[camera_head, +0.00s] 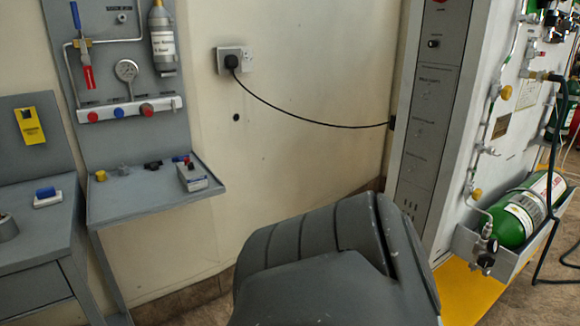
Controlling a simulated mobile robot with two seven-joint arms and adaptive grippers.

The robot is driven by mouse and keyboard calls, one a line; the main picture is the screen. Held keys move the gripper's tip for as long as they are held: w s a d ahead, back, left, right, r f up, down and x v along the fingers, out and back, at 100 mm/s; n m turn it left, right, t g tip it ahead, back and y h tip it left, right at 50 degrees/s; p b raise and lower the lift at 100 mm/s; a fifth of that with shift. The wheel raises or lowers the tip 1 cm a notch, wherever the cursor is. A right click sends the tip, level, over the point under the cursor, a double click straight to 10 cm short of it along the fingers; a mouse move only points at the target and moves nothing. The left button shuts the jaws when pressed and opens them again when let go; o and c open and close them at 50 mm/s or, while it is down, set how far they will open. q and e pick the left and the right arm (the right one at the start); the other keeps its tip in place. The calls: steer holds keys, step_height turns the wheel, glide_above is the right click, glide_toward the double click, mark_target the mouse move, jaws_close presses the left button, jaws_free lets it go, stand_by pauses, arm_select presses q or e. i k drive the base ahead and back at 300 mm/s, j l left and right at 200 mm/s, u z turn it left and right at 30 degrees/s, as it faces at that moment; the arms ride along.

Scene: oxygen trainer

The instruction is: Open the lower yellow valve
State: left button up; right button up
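The lower yellow valve (477,193) is a small yellow knob on the thin pipe of the white panel at the right. It sits just above the left end of the green cylinder. A second yellow valve (506,92) is higher on the same pipe. Whether the lower valve is open or shut cannot be told at this size. Neither gripper is in view, and nothing is seen touching either valve.
The green cylinder (520,215) lies on a low shelf of the white panel (520,125), with a dark hose beside it. A black cable (300,121) runs from the wall socket (234,60) to the panel. A grey shelf (140,200) is at the left. The bottom middle is blocked from view.

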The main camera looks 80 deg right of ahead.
mark_target(477, 194)
steer(key=k+l, duration=1.1)
steer(key=k, duration=0.2)
steer(key=k+l, duration=1.05)
steer(key=k, duration=0.25)
steer(key=l+u, duration=0.05)
